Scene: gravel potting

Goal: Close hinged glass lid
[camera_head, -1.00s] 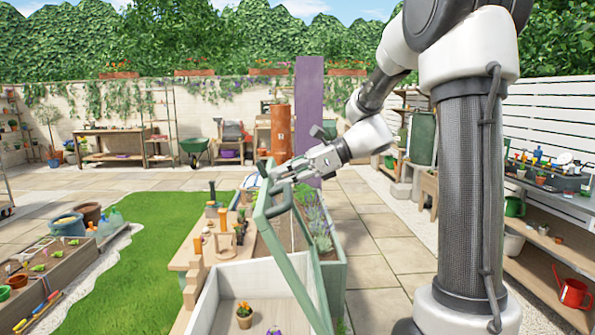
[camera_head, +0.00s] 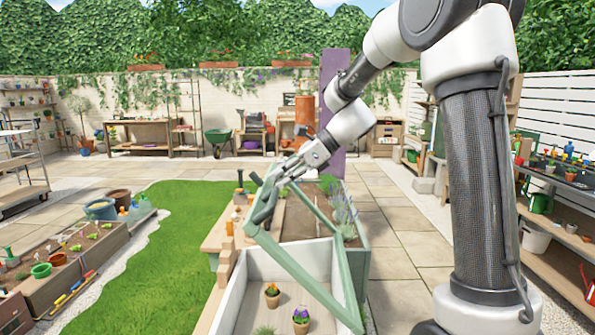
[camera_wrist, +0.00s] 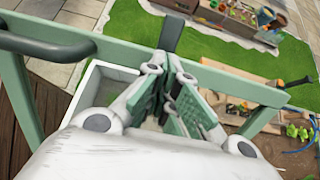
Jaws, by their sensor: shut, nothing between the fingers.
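The hinged lid, a clear pane in a pale green frame (camera_head: 290,266), stands tilted up over the white-walled box (camera_head: 236,290). A dark handle (camera_head: 264,207) is on its raised rail. The rail also crosses the wrist view (camera_wrist: 235,84), with the handle at the left (camera_wrist: 45,40). My gripper (camera_head: 256,179) is shut and empty at the raised rail, beside the handle rather than around it.
Potted flowers (camera_head: 271,292) stand inside the box. A wooden bench (camera_head: 222,236) is on its left, and a green planter (camera_head: 357,262) with lavender lies behind and right. Grass (camera_head: 160,265) is at the left, and paving (camera_head: 400,245) is free at the right.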

